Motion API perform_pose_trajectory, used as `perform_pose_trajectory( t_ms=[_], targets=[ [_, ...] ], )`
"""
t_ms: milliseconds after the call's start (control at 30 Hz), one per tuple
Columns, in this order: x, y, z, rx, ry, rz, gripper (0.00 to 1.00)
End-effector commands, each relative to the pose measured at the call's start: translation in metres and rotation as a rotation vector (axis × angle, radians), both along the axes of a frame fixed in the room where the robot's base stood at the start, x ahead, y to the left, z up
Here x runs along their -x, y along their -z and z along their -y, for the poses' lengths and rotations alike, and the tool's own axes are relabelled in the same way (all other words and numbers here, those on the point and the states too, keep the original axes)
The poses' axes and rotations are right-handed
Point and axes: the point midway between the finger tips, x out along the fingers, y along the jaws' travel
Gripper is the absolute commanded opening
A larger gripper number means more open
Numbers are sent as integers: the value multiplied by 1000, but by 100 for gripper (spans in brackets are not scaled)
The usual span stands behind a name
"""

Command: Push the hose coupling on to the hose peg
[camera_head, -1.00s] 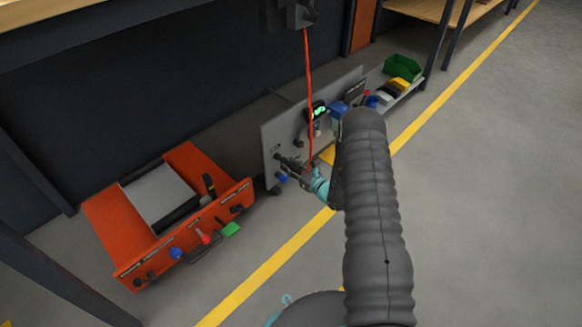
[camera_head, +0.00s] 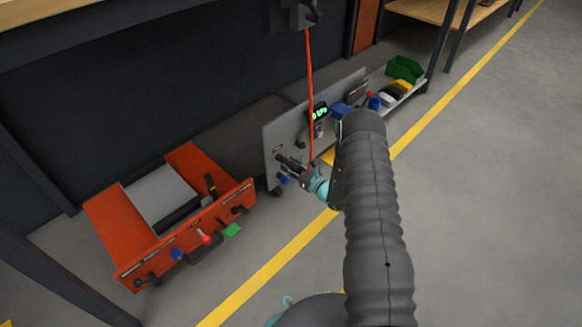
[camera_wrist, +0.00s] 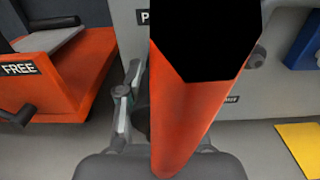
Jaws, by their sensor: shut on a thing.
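My gripper (camera_head: 303,170) is at the left part of the upright grey panel (camera_head: 279,137), low down near the floor. It is shut on the hose coupling (camera_head: 292,163), a dark piece pointing at the panel. The red-orange hose (camera_head: 309,90) runs from the gripper up to a dark fitting overhead. In the wrist view the hose (camera_wrist: 185,125) is very close and hides most of the jaws and the coupling. One finger (camera_wrist: 124,98) shows left of it. The hose peg is hidden or too small to make out, so I cannot tell whether the coupling touches it.
An orange unit (camera_head: 107,225) with knobs and levers stands left of the panel. A blue knob (camera_head: 283,179) sits just below my gripper. A green readout (camera_head: 319,113) and a blue part (camera_head: 341,110) are to the right. Clear floor lies right of the yellow line.

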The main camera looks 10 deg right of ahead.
Motion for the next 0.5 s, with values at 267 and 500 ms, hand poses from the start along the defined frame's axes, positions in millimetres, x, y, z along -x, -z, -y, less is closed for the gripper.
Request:
perform_pose_trajectory(
  t_ms=[267,500],
  targets=[
    [-3,0,-2,-1,0,1,0],
    [-5,0,-3,-1,1,1,40]
  ],
)
